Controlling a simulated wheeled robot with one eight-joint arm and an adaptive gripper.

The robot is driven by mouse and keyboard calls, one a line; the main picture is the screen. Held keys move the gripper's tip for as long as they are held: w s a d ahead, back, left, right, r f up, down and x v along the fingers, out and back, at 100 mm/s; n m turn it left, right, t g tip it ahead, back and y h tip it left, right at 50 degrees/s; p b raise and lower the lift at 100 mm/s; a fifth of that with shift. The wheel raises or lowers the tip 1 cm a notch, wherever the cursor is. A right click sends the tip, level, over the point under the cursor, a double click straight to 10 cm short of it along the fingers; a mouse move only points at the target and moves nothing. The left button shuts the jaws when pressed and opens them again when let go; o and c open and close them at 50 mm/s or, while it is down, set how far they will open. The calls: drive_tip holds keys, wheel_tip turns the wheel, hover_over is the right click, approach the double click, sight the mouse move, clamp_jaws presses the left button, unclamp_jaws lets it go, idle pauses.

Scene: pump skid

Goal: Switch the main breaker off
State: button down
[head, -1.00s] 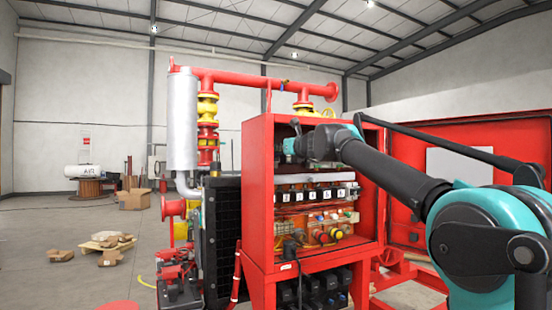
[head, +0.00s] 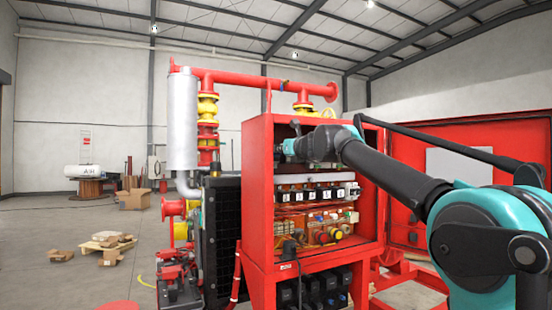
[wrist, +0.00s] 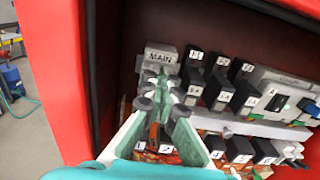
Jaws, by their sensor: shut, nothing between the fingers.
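The main breaker (wrist: 160,56) is a grey block with a "MAIN" label, at the upper left of the breaker rows in the wrist view. My gripper (wrist: 163,76) is shut and empty, its tips right in front of the breaker's lower part. They hide the lever, so I cannot tell its position or whether the tips touch it. In the head view my gripper (head: 281,148) reaches into the upper part of the open red cabinet (head: 258,195), and the main breaker cannot be made out there.
Several black numbered breakers (wrist: 221,93) stand close to the right of the main breaker. A grey device (wrist: 283,97) is farther right. The cabinet's red left wall (wrist: 52,70) is close on the left. The open red door (head: 470,135) is behind my arm at the right.

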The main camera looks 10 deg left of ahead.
drive_tip(key=shift+f, duration=0.8)
drive_tip(key=v, duration=0.7)
drive_tip(key=shift+r, duration=0.35)
idle(0.3)
